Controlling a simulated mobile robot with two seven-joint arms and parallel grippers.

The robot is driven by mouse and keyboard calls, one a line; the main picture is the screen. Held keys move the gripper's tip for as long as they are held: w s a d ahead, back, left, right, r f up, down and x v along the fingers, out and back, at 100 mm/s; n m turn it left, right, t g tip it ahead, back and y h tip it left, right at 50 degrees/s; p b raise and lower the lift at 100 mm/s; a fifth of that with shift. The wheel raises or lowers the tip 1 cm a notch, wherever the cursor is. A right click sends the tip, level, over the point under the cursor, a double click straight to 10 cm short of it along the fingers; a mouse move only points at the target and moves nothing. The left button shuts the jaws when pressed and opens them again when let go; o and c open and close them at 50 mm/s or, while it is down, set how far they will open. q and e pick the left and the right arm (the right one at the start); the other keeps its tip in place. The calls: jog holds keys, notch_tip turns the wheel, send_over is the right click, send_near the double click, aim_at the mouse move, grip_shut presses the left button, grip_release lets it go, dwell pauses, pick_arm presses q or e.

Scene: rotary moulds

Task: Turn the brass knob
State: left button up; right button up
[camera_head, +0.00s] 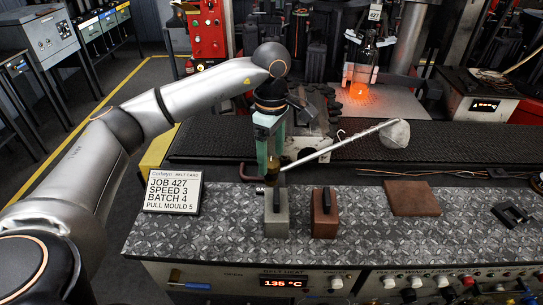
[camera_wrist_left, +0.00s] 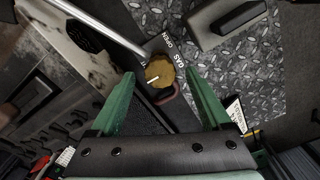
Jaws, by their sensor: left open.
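The brass knob (camera_wrist_left: 159,72) shows in the left wrist view as a round, gold-brown cap with a white pointer line, on a dark plate with partly readable lettering. In the head view the knob (camera_head: 272,172) is small and mostly hidden by my fingers. My left gripper (camera_head: 268,168) points down over it from above, behind the front bench. In the wrist view the green fingers of the left gripper (camera_wrist_left: 160,75) are apart, one on each side of the knob, with a visible gap; contact cannot be told. My right gripper is not in view.
A long metal rod with a pale head (camera_head: 394,134) slants close beside the knob. A grey block (camera_head: 277,218) and a rust-red block (camera_head: 325,218), both with black handles, stand on the bench in front. A job card (camera_head: 173,191) stands at left. A glowing orange mould area (camera_head: 362,90) lies behind.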

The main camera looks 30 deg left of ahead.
aim_at(271, 163)
pick_arm(q)
notch_tip(271, 163, up, 12)
jog(key=shift+f+p, duration=0.25)
jog(key=shift+p, duration=0.2)
dwell(0.4)
